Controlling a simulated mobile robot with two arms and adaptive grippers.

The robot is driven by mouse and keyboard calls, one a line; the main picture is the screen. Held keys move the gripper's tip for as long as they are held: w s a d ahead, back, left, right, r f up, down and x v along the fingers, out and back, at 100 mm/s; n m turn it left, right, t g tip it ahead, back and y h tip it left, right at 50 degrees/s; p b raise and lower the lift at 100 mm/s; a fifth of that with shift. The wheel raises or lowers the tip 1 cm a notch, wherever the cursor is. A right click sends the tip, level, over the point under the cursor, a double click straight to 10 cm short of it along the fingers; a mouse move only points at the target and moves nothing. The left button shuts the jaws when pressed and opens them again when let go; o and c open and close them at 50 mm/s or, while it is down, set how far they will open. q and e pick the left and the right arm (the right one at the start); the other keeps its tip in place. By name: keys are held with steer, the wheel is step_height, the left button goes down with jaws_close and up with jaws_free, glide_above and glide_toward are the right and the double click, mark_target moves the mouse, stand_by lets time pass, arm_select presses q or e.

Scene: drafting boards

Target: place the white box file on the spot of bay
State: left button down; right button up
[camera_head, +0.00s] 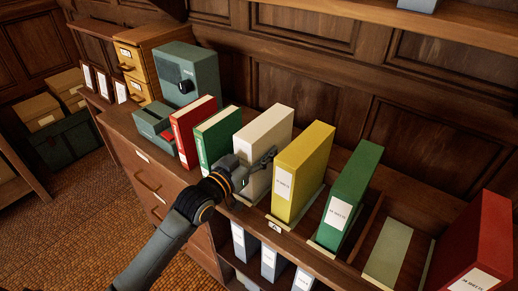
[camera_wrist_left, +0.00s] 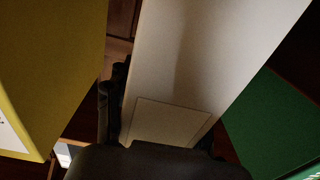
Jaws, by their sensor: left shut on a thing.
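The white box file (camera_head: 264,134) stands upright between a green file and a yellow file in the head view. My left gripper (camera_head: 253,172) is shut on its near end. The file also fills the middle of the left wrist view (camera_wrist_left: 205,60), a pale blank label on its lower part, with a dark finger beside it. Its lower edge is partly hidden by my gripper, so I cannot tell whether it touches the shelf. A bare pale green spot (camera_head: 388,254) lies between the standing green file and the red file at right. My right gripper is out of view.
The yellow file (camera_head: 302,172) stands close to the right of my gripper, then a green file (camera_head: 349,196) and a red file (camera_head: 478,245). Smaller green (camera_head: 218,134) and red (camera_head: 194,130) files stand left. A dark divider runs beside the bare spot.

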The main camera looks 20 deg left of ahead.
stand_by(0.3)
arm_select(q)
steer(key=c, duration=0.8)
jaws_free()
steer(key=shift+f, duration=0.15)
steer(key=o, duration=0.4)
steer(key=shift+c, duration=0.2)
steer(key=b+v, duration=0.2)
steer(key=v, duration=1)
